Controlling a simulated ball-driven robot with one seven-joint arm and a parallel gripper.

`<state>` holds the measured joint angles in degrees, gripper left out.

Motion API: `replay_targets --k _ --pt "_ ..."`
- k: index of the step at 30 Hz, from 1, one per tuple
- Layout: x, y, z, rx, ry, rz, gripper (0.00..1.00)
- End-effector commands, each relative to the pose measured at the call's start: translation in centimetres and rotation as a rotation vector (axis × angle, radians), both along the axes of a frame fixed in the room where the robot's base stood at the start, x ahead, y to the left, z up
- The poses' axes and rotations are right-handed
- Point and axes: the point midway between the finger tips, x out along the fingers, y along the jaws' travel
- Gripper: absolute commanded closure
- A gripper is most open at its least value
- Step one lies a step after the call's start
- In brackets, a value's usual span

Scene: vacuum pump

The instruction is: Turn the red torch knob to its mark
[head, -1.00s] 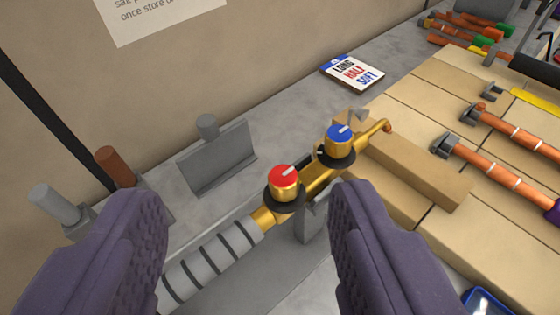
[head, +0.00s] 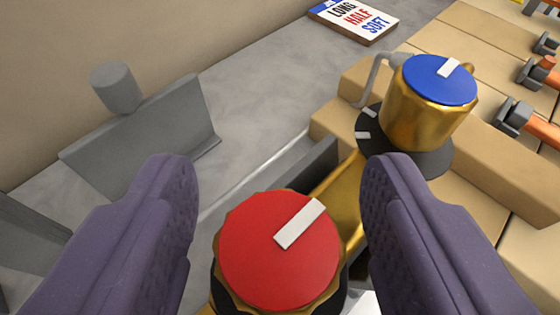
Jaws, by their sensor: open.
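The red torch knob (head: 262,262) has a red top with a white pointer line aimed to the upper right, and a brass rim. It sits at the bottom middle of the head view, on the brass torch (head: 340,200). Its dark collar is mostly hidden, and I see no mark for it. The blue knob (head: 432,90) stands farther up the torch, to the right, on a dark collar with white marks. My gripper (head: 278,185) is open, one purple finger to each side of the red knob in the picture. I cannot tell whether either finger touches it.
A grey bracket with a cylinder (head: 145,125) stands at the left. A sign reading LONG, HALF, SOFT (head: 352,20) lies at the back. Wooden blocks (head: 500,175) and orange-handled tools (head: 535,120) are at the right. Bare grey bench (head: 270,85) shows in between.

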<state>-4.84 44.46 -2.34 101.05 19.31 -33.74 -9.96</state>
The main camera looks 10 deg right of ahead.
Motion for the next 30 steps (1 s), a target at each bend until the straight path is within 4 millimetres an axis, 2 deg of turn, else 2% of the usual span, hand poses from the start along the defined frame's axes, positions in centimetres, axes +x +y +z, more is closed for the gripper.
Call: replay_targets --k 6,12,13,22,30 --pt "0.03 0.0 0.01 0.0 0.0 0.0 0.44" --pt "0.02 0.0 0.02 0.0 0.0 0.0 0.9" --pt "0.02 0.0 0.02 0.0 0.0 0.0 0.93" --pt "0.02 -0.17 -0.14 0.001 -0.002 0.036 0.93" --pt "0.04 -0.39 -0.29 -0.001 -0.001 0.195 0.93"
